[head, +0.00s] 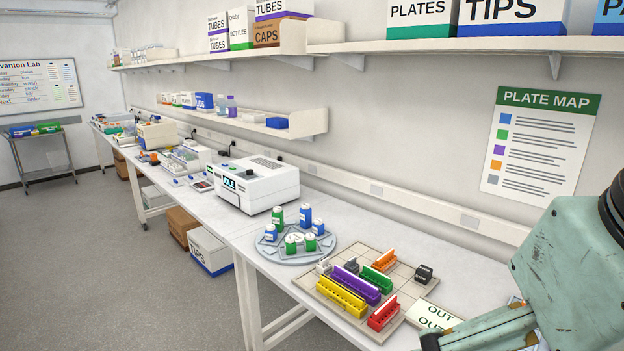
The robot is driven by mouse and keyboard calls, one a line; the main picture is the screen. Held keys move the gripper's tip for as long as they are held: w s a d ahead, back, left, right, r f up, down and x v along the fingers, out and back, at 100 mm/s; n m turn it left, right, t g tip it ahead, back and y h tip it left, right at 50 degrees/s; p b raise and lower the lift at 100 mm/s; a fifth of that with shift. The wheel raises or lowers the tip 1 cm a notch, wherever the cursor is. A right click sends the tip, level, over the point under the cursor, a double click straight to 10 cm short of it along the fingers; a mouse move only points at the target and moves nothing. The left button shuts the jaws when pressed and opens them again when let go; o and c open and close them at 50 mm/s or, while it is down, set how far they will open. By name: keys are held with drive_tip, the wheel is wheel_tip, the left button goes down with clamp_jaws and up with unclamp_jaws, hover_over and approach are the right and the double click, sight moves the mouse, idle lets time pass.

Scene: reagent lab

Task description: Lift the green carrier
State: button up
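The green carrier (377,281) is a short, narrow block with a white strip standing at its upper end. It sits on the beige gridded board (404,287) on the bench. It lies between the purple carrier (355,285) and the orange carrier (384,262), close beside the purple one. My arm comes in at the lower right, well apart from the green carrier. My gripper's fingers do not show.
The yellow carrier (341,297), the red carrier (383,315), small grey blocks (351,266) and a black block (424,274) share the board. An "OUT" card (436,315) lies at its right. A round tray of bottles (276,255) stands left, before a white machine (257,186).

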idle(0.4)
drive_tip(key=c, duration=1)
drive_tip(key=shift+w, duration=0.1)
